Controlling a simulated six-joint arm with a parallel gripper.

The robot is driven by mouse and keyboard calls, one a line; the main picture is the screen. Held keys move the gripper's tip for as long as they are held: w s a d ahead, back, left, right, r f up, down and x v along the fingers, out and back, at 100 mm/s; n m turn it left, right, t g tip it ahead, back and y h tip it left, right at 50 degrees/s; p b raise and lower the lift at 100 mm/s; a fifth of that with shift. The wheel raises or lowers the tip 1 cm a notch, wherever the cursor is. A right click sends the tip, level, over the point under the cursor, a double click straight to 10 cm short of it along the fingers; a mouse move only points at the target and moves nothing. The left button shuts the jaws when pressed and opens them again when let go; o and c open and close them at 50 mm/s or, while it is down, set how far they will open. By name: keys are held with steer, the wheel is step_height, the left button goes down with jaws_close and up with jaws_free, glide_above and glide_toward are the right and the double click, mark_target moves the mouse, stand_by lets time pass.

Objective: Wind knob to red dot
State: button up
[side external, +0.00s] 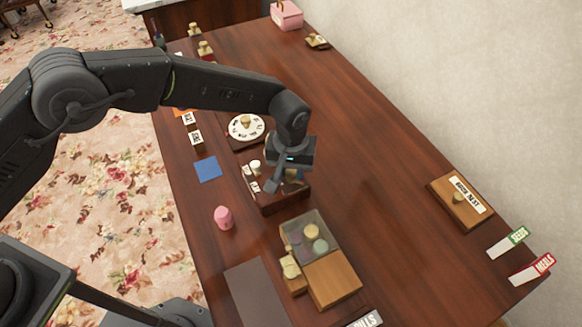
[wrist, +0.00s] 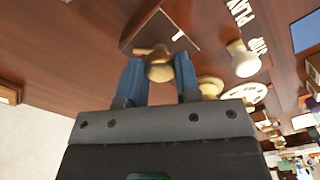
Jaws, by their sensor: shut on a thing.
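My gripper (wrist: 158,76) has its two blue fingers closed on a round brass knob (wrist: 159,68), one finger on each side. The knob sits beside a brown panel (wrist: 150,28) with a short white mark (wrist: 178,35). In the side external view, my gripper (side external: 288,180) is low over the right part of a dark wooden box (side external: 285,202), and its body hides most of the knob. I cannot make out a red dot near the held knob in either view.
A white knob (side external: 255,166) and small labels are on the box's left part. A round white dial (side external: 247,127) stands behind it. A clear-lidded case (side external: 305,232), pink cylinder (side external: 223,217) and blue square (side external: 208,169) are nearby.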

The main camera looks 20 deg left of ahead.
mark_target(290, 172)
steer(key=shift+n, duration=0.8)
steer(key=o, duration=0.9)
step_height(290, 172, up, 14)
steer(key=shift+f, duration=0.1)
stand_by(0.5)
